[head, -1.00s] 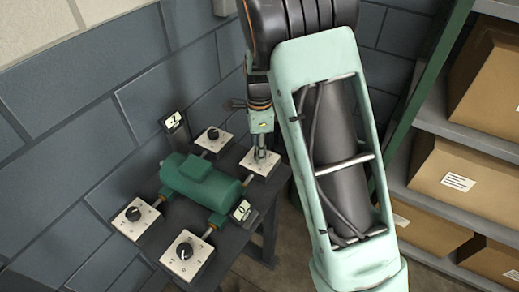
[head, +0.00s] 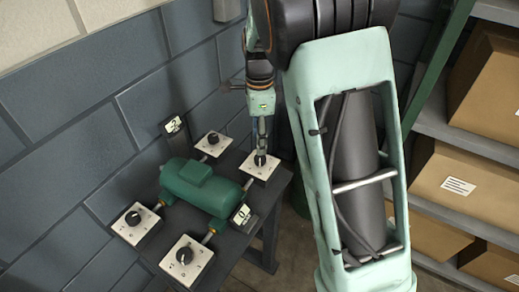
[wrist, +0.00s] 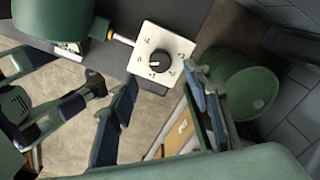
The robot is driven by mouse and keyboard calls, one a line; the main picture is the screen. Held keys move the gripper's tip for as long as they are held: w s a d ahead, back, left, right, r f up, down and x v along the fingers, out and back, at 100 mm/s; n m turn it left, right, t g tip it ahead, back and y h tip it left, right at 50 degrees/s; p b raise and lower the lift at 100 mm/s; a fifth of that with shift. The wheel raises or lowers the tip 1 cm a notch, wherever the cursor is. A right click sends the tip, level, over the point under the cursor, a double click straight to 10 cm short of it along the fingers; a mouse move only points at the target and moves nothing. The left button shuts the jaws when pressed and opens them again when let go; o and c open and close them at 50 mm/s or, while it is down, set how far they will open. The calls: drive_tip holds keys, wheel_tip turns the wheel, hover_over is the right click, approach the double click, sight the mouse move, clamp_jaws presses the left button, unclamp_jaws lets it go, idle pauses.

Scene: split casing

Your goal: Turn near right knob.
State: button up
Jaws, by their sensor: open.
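A green casing (head: 200,186) lies on a dark table, with a white plate and black knob near each corner. My gripper (head: 262,145) is open and points down just above the right-hand knob (head: 260,160). In the wrist view this knob (wrist: 159,60) stands on its white plate (wrist: 150,38), just beyond the spread fingers (wrist: 165,98) and apart from them. The other knobs are at the front (head: 184,256), the left (head: 133,218) and the back (head: 213,138). The pictures do not name which knob is near right.
A block wall (head: 60,150) rises behind the table. Shelves with cardboard boxes (head: 455,185) stand at the right. A green drum (wrist: 243,80) stands beside the table.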

wheel_tip(320, 180, up, 5)
idle(0.6)
